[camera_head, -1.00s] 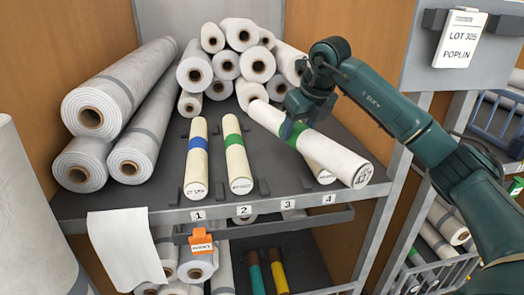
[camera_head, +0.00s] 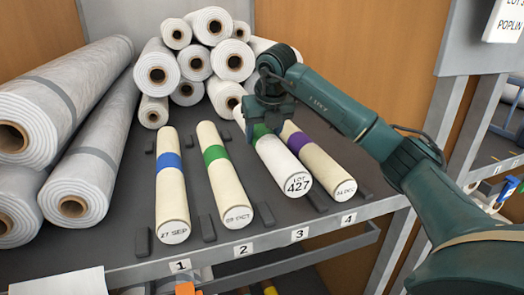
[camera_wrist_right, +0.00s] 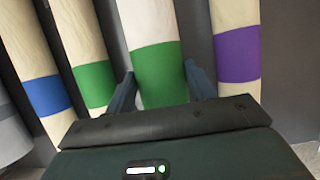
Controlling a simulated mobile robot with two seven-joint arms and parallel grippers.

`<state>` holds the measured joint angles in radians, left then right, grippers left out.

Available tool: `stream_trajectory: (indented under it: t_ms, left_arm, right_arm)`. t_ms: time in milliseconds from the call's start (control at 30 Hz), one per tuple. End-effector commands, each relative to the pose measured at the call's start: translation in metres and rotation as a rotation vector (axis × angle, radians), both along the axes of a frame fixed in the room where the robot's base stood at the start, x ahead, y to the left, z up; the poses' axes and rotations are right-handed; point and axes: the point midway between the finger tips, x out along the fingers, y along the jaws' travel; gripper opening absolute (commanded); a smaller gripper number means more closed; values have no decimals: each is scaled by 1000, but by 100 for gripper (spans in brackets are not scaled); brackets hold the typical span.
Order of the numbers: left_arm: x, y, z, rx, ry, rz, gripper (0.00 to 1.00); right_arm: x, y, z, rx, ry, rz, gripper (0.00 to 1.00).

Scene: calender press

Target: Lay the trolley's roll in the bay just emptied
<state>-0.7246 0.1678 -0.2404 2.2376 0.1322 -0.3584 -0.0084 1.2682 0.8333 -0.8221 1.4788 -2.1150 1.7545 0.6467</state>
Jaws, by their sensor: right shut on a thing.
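A white roll with a green band, its end marked LOT 427 (camera_head: 290,172), lies along bay 3 of the shelf (camera_head: 130,220), between the two neighbouring rolls. My right gripper (camera_head: 264,122) comes from above and is shut on it at the green band. In the right wrist view, the fingers (camera_wrist_right: 160,85) stand on both sides of the band (camera_wrist_right: 159,72). I cannot tell whether the roll rests fully on the shelf. Bay 1 holds a blue-banded roll (camera_head: 170,190), bay 2 a green-banded roll (camera_head: 222,180), bay 4 a purple-banded roll (camera_head: 318,165). My left gripper is out of view.
Small dark blocks (camera_head: 207,228) separate the bays at the front. Number labels (camera_head: 243,249) run along the shelf edge. Large wrapped rolls (camera_head: 60,100) lie at left, and a stack of white rolls (camera_head: 200,62) stands behind. A post (camera_head: 440,125) stands at right.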

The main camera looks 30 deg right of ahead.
Motion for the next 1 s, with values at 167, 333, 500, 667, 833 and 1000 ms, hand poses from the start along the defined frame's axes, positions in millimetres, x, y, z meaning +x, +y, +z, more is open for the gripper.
stream_trajectory:
  t_ms: [167,333,500,667,833,1000]
  left_arm:
    - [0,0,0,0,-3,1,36]
    - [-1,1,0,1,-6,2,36]
    - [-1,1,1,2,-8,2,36]
    - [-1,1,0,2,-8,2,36]
    - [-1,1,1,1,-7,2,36]
    - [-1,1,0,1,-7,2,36]
  right_arm:
    - [0,0,-12,0,-2,0,19]
    - [0,-1,-36,0,-2,-1,19]
    - [0,0,-42,0,-4,-1,19]
    - [0,0,-43,0,0,0,60]
    - [0,0,-43,0,-1,0,74]
    - [0,0,-43,0,-1,0,76]
